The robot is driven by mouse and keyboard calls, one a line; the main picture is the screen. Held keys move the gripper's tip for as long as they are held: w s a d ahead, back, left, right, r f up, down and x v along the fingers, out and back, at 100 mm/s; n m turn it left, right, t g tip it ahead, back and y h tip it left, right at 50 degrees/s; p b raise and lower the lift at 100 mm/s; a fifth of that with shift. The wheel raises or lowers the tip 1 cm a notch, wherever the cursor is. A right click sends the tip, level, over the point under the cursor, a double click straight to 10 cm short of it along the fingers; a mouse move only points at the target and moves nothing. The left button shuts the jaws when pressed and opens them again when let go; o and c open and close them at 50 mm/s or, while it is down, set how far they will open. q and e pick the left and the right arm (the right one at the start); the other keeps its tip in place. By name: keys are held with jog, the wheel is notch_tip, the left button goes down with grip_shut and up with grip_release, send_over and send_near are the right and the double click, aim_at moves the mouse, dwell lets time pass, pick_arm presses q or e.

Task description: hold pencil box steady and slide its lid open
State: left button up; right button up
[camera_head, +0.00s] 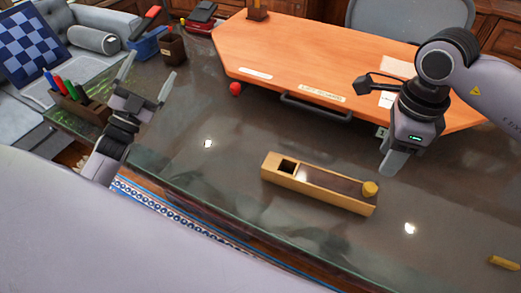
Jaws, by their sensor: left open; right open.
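The pencil box (315,195) is a long, narrow wooden box on the dark glossy table. Its brown lid (332,181) covers most of the top, and a dark square opening shows at the left end. A round yellow piece (370,188) sits at the right end of the box. My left gripper (147,85) is open and empty at the upper left, well away from the box, fingers pointing up. My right gripper (393,163) points down above and right of the box, apart from it; its fingers overlap in this view.
An orange wooden board (300,60) with a dark handle lies behind the box. A red ball (235,89) sits by its left edge. A marker holder (80,105) and dark cup (172,47) stand at left. A yellow piece (503,263) lies at lower right. The table around the box is clear.

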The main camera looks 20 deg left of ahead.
pick_arm(q)
jog(key=d+r+m+g+h, duration=0.2)
jog(key=d+m+g+h, duration=0.7)
jog(key=d+m, duration=0.5)
jog(key=d+r+m+g+h, duration=0.2)
jog(key=d+m+g+h, duration=0.75)
jog(key=d+m, duration=0.5)
jog(key=s+d+f+m+g+y, duration=0.2)
jog(key=d+f+m+g+y, duration=0.15)
jog(key=d, duration=0.35)
jog(key=s+d+f+m+g+y, duration=0.1)
jog(key=d+f+m+g+y, duration=0.1)
jog(key=d+m+g, duration=0.4)
jog(key=m+t+y, duration=0.3)
jog(key=m+y, duration=0.2)
jog(key=y, duration=1)
send_over(306, 173)
jog(key=d, duration=0.1)
jog(key=f, duration=0.6)
jog(key=s+f, duration=0.1)
jog(key=f, duration=0.2)
jog(key=shift+f, duration=0.2)
jog(key=shift+w+a+t+y, duration=0.3)
jog(key=shift+w+a+y, duration=0.1)
jog(key=shift+a+y, duration=0.1)
jog(key=shift+f, duration=3.5)
